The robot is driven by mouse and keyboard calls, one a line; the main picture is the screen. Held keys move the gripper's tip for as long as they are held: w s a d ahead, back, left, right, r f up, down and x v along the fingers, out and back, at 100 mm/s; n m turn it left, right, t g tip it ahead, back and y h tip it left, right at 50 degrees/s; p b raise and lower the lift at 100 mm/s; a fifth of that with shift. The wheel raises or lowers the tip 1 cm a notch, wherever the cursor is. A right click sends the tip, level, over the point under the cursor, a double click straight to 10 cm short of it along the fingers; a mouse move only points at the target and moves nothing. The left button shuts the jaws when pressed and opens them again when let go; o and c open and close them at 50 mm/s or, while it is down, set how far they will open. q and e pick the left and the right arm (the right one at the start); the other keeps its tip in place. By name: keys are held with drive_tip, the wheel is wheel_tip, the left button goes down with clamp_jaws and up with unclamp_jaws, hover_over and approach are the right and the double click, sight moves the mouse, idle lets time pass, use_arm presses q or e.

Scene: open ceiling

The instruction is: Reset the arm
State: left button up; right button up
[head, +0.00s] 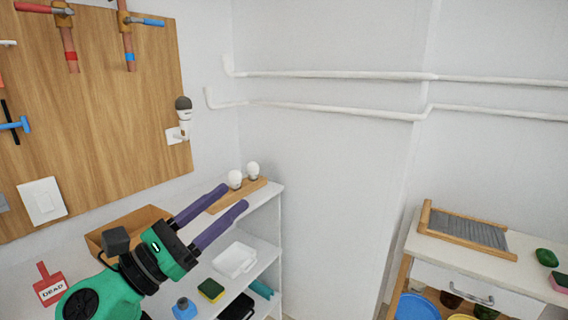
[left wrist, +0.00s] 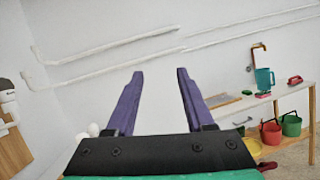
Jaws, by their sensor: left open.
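My left gripper (head: 226,210) reaches in from the lower left of the head view, over the white shelf unit (head: 262,207). Its two purple fingers are apart with nothing between them. The left wrist view shows the same open fingers (left wrist: 160,100) pointing toward the bare white wall. My green and black left arm covers part of the shelf in the head view. My right gripper is in neither view.
Two light bulbs (head: 235,179) stand in a wooden holder (head: 222,202) on the shelf top near the fingers. A wooden pegboard (head: 100,110) with tools hangs at left. A white table (head: 463,255) with a washboard (head: 465,229) stands at right. White pipes (head: 330,75) cross the wall.

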use_arm(q)
drive_tip(key=w+a+f+n+t+y, duration=0.3)
drive_tip(key=a+n+y, duration=0.35)
drive_tip(key=n, duration=0.55)
drive_tip(key=w+a+f+n+t+y, duration=0.1)
drive_tip(key=a+f+n+t+y, duration=0.25)
drive_tip(key=a+n+y, duration=0.6)
wheel_tip(320, 180, down, 15)
drive_tip(key=s+a+n+g+y, duration=0.25)
drive_tip(key=n+g, duration=0.45)
drive_tip(key=n, duration=0.7)
drive_tip(key=s+d+f+n+g+h, duration=0.1)
drive_tip(key=s+d+f+n+g, duration=0.2)
drive_tip(key=s+f, duration=0.35)
drive_tip(key=s+d+f+n+g+h, duration=0.1)
drive_tip(key=s+f+n+g, duration=0.35)
drive_tip(key=s+f, duration=0.2)
drive_tip(key=s+d+f+n+g+h, duration=0.1)
drive_tip(key=s+d+f+n+g, duration=0.15)
drive_tip(key=s+f+g, duration=0.35)
wheel_tip(320, 180, down, 24)
drive_tip(key=s+a, duration=0.1)
drive_tip(key=s, duration=0.1)
drive_tip(key=s+a+f, duration=0.3)
drive_tip(key=s+f, duration=1.1)
drive_tip(key=s, duration=0.2)
drive_tip(key=shift+s+f, duration=0.15)
drive_tip(key=shift+f, duration=0.1)
